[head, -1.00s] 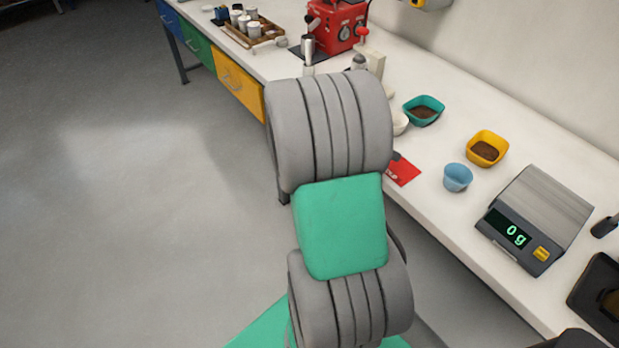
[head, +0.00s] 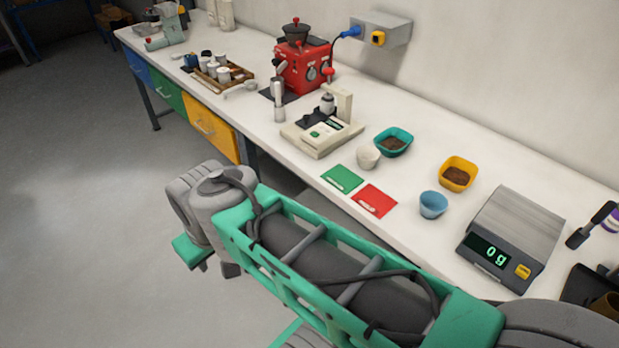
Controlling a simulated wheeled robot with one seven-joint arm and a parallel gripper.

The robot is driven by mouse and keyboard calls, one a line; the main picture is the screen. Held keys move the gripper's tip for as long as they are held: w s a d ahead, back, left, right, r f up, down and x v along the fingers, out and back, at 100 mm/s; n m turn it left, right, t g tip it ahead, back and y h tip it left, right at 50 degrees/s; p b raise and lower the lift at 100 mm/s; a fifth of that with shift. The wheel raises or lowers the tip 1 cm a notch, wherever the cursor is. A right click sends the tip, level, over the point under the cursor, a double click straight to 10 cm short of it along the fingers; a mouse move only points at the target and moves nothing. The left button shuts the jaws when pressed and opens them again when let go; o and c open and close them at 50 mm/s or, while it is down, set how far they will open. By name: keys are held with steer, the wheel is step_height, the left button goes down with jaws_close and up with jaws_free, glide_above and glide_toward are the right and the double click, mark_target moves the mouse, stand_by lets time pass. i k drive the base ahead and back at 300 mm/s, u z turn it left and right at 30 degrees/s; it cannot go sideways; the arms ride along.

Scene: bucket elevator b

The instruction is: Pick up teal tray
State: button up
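The teal tray (head: 393,142) is a small open tray with dark brown contents. It sits on the white workbench, right of the white cup and behind the green and red cards. My arm spans the lower middle of the head view, in front of the bench and apart from the tray. The fingers of my gripper cannot be made out, so its state is hidden.
On the white bench (head: 290,140), a white cup (head: 368,157) stands close beside the tray. A yellow tray (head: 457,174), a blue cup (head: 433,205) and a scale (head: 509,238) reading 0g are to the right. A cream scale (head: 322,136) and red grinder (head: 303,66) are left.

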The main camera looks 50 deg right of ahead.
mark_target(393, 141)
steer(key=z, duration=2.1)
steer(key=k, duration=0.45)
steer(key=u, duration=0.6)
steer(key=i, duration=1)
steer(key=u, duration=0.15)
